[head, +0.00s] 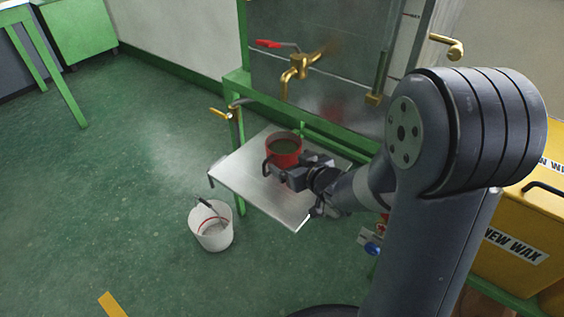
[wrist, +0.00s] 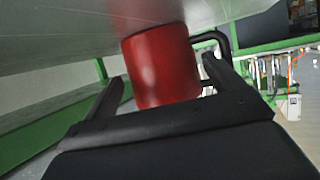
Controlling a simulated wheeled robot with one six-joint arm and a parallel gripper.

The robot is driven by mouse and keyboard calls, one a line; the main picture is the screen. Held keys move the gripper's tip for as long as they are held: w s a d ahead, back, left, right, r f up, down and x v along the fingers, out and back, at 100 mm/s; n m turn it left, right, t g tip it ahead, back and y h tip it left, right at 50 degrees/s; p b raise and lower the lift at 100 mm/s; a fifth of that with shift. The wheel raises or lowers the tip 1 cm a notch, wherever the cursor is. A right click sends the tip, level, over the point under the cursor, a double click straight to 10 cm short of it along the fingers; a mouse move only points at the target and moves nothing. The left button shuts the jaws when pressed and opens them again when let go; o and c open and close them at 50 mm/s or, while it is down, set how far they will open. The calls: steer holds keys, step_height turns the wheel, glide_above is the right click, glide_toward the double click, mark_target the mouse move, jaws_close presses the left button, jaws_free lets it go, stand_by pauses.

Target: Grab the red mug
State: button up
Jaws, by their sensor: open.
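The red mug (head: 284,152) stands on a metal shelf (head: 246,180) below a brass tap in the head view. Its inside looks dark, and its handle shows at its left side. My gripper (head: 279,176) is right at the mug's near side, partly in front of it. In the wrist view the mug (wrist: 162,68) appears between the two open fingers of my gripper (wrist: 162,84), and its black handle (wrist: 216,42) shows beside the right finger. Gaps show beside the fingers; whether either one touches the mug I cannot tell.
The brass tap (head: 299,69) with a red lever hangs above the shelf. A white bucket (head: 212,228) stands on the floor to the left. Yellow wax bins (head: 512,247) stand at the right. The green floor at left is mostly free.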

mark_target(283, 148)
steer(key=shift+x, duration=1.2)
steer(key=c, duration=1.1)
steer(key=shift+r, duration=0.1)
